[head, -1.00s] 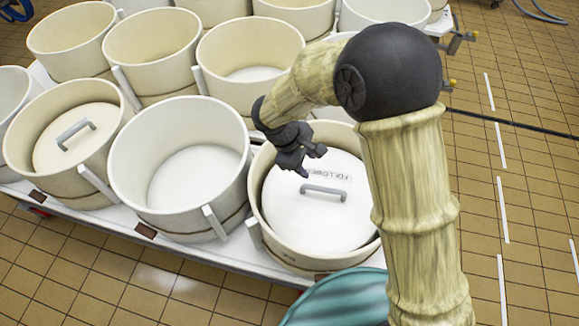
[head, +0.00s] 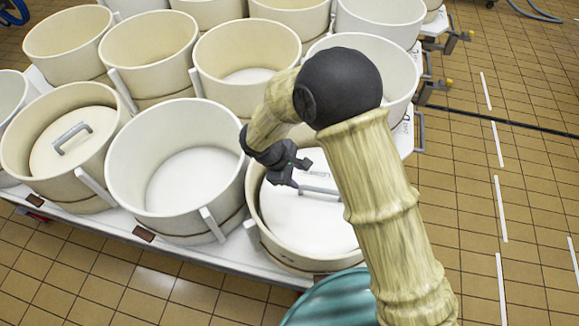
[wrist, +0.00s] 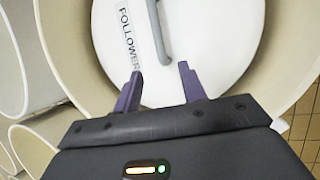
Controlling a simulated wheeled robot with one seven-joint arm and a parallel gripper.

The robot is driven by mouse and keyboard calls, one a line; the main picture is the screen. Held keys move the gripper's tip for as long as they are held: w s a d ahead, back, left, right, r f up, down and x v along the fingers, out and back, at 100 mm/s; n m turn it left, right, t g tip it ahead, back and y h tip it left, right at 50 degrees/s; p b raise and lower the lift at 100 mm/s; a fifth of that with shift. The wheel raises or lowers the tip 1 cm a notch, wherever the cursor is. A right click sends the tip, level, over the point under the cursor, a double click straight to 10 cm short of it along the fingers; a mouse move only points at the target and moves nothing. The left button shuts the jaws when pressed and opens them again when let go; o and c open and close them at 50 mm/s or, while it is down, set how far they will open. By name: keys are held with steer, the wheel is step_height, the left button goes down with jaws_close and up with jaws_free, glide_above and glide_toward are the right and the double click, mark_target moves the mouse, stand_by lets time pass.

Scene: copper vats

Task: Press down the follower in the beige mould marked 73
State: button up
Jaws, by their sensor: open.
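A white round follower (head: 305,222) with a grey bar handle (head: 322,190) lies inside a beige mould (head: 258,225) at the front right of the table. In the wrist view the follower (wrist: 190,40) carries a label reading FOLLOWER (wrist: 129,40), and its handle (wrist: 158,30) runs up from the middle. I see no number 73 on the mould. My gripper (head: 298,176) is above the follower's left part, beside the handle. Its two purple fingers (wrist: 160,85) are apart with nothing between them. My arm hides the mould's right side.
An empty white mould (head: 180,185) stands close on the left. Beyond it, a beige mould (head: 20,150) holds another follower (head: 72,143) with a handle. Several empty moulds crowd behind on the white table (head: 170,243). Tiled floor (head: 510,210) is open to the right.

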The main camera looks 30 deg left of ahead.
mark_target(310, 188)
steer(key=p+x, duration=0.1)
steer(key=x, duration=1.1)
steer(key=shift+f, duration=0.1)
jaws_close()
stand_by(1.3)
steer(key=shift+s+d+f, duration=0.1)
steer(key=shift+s+f, duration=0.05)
steer(key=shift+f, duration=0.1)
stand_by(1.2)
steer(key=shift+r, duration=0.15)
stand_by(0.3)
jaws_free()
steer(key=shift+r, duration=0.1)
